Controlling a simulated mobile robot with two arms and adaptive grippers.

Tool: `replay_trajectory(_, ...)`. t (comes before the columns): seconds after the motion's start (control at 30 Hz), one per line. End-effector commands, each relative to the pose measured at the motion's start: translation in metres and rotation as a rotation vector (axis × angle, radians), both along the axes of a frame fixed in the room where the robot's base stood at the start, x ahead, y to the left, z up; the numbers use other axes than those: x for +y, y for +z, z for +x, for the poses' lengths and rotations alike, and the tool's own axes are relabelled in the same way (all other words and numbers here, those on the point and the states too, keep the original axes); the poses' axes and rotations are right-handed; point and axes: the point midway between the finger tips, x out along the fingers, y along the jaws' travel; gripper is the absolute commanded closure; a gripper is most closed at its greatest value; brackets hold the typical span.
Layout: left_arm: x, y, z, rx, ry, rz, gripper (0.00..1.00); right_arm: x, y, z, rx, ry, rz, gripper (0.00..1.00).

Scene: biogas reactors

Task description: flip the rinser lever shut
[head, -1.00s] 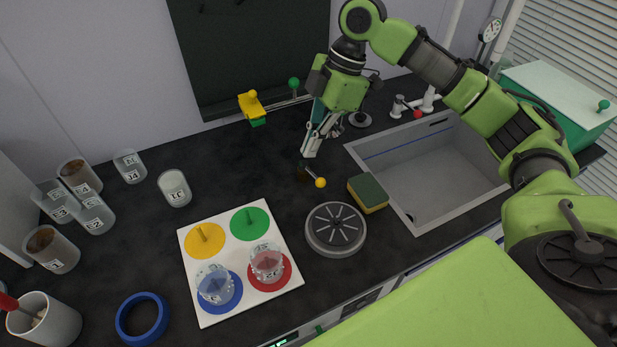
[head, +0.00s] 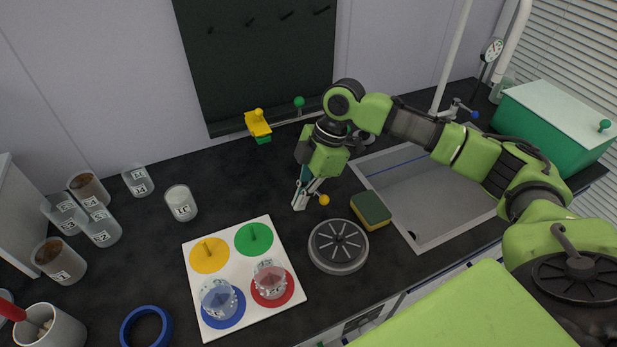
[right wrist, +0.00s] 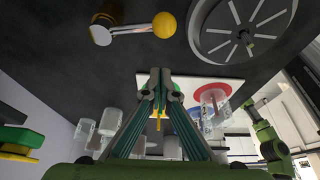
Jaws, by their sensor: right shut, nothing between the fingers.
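The rinser (head: 338,246) is a round grey disc with radial slots, standing on the dark counter; its edge also shows in the right wrist view (right wrist: 241,28). The lever is a short stem with a yellow ball (head: 324,199) just behind the rinser. In the right wrist view the yellow ball (right wrist: 164,24) and the stem from its dark and gold base show at the top, apart from my fingers. My right gripper (head: 300,204) is shut and empty, pointing down just left of the ball. It partly hides the stem and base in the head view. My left gripper is out of view.
A yellow-green sponge (head: 371,209) lies right of the lever, by the sink (head: 425,239). A white board (head: 206,324) with coloured discs and two beakers lies front left. Several labelled beakers stand at the far left. A yellow-green fixture (head: 258,125) is behind.

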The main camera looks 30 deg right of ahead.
Motion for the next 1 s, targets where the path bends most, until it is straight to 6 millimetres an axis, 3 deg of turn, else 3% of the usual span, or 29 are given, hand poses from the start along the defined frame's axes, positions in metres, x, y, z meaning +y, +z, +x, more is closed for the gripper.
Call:
replay_trajectory(0.03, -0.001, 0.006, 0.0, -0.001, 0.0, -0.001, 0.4, -0.015, 0.003, 0.0, -0.001, -0.009, -0.006, 1.0)
replay_trajectory(0.1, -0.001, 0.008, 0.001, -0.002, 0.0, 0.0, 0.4, -0.024, 0.001, -0.001, -0.001, -0.008, -0.005, 1.0)
replay_trajectory(0.3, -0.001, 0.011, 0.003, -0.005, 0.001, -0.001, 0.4, -0.038, -0.003, -0.002, -0.002, -0.004, -0.003, 1.0)
replay_trajectory(1.0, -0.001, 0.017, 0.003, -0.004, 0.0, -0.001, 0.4, -0.041, -0.003, -0.006, -0.001, 0.037, -0.003, 1.0)
